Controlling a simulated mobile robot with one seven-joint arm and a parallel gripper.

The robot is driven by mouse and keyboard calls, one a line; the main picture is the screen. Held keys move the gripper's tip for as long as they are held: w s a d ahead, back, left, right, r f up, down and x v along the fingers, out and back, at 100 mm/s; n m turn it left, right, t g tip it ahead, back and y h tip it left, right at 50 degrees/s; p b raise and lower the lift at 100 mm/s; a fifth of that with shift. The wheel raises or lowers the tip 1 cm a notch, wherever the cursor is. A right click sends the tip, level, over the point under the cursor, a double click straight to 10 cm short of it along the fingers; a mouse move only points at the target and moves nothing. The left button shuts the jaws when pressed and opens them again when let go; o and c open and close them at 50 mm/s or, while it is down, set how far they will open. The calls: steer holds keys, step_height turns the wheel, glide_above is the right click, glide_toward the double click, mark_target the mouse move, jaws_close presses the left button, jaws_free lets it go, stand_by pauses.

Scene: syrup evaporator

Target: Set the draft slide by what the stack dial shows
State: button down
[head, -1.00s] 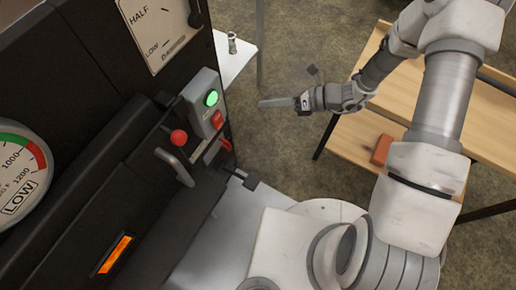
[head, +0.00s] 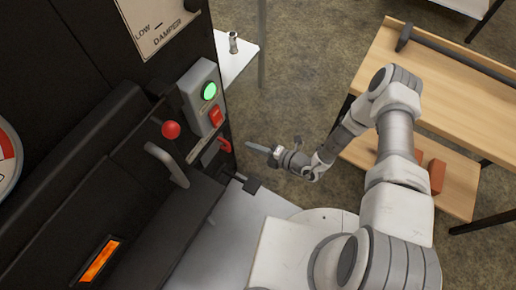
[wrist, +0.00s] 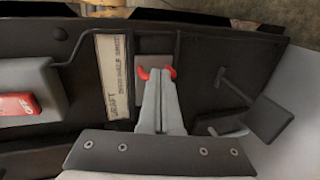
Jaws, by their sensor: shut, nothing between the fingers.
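The draft slide shows as a red handle (head: 225,146) on a grey plate at the black evaporator's right edge. In the wrist view the red handle (wrist: 143,73) sits beside a strip label (wrist: 115,78) reading DRAFT. My gripper (head: 248,145) is shut and empty, pointing left at the slide. In the wrist view my fingertips (wrist: 160,82) cover the middle of the handle; in the head view a small gap appears between them. The stack dial (head: 8,165) is cut off at the left edge, with only part of its rim and red band showing; no needle is visible.
A grey switch box (head: 204,95) with a green light and red switch is above the slide. A red-knobbed lever (head: 171,130) and grey handle (head: 167,163) are to its left. A black-ended rod (head: 252,186) sticks out below. A wooden bench (head: 440,85) stands right.

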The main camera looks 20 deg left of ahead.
mark_target(218, 146)
steer(key=b+x, duration=0.3)
steer(key=x, duration=0.6)
steer(key=shift+a+b, duration=0.35)
steer(key=shift+s+a+f+p, duration=0.1)
steer(key=shift+s+a+p, duration=0.15)
steer(key=shift+s, duration=0.4)
steer(key=shift+s+a+p, duration=0.15)
steer(key=shift+s+p, duration=0.15)
steer(key=shift+s, duration=0.35)
steer(key=shift+s+a+p, duration=0.2)
steer(key=shift+s+p, duration=0.1)
steer(key=shift+s, duration=0.4)
steer(key=shift+w+d, duration=0.25)
steer(key=shift+w, duration=0.35)
steer(key=p+v, duration=0.3)
steer(key=v, duration=0.6)
steer(key=shift+f, duration=0.35)
steer(key=shift+d, duration=0.1)
